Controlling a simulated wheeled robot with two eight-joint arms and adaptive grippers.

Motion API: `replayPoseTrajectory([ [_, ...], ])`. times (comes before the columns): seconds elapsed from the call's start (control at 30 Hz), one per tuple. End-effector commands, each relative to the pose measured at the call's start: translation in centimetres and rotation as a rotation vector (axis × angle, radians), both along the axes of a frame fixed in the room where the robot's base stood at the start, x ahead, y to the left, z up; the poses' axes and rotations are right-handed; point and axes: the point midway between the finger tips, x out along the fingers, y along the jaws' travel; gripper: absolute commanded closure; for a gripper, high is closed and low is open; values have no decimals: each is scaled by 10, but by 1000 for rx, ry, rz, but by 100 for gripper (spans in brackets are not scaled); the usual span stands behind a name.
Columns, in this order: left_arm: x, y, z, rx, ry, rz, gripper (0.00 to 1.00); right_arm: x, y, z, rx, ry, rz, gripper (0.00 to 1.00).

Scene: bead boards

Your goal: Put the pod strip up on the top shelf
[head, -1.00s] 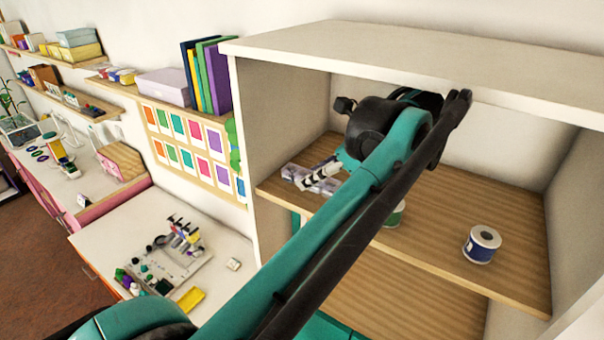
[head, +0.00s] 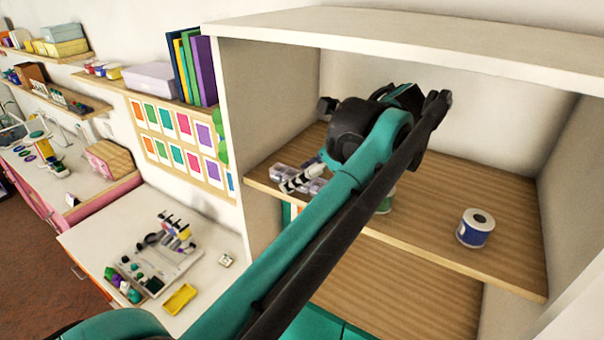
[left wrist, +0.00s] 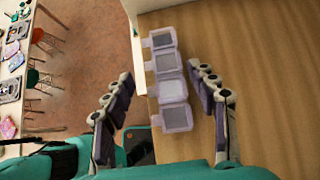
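The pod strip (left wrist: 172,88), a row of several pale translucent pods with grey squares, lies flat on the wooden shelf (left wrist: 235,35) along its edge. Its left ends reach slightly past that edge. In the head view the strip (head: 287,172) is at the shelf's left front corner, partly covered by my gripper. My left gripper (left wrist: 168,102) is open, one finger on each side of the strip's near part, with a gap visible at least on the left. In the head view the left gripper (head: 302,180) is over the strip. My right gripper is not in view.
A white-and-blue spool (head: 475,228) stands on the shelf's right part. A green-and-white item (head: 385,203) is partly hidden behind my arm. The cabinet's side wall (head: 240,110) stands close left of the strip, its top board (head: 400,40) above.

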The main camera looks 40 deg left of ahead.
Motion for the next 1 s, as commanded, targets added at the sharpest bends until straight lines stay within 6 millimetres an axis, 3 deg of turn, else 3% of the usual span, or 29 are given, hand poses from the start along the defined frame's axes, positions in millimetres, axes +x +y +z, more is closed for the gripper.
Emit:
replayPoseTrajectory([
  [0.27,3,-16,15,0,1,-4,42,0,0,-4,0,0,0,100],
  [0.4,6,-41,37,0,1,-6,42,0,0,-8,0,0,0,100],
  [0.7,14,-116,34,0,0,-6,42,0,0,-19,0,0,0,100],
  [1.0,17,-152,35,0,0,0,42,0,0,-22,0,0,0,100],
])
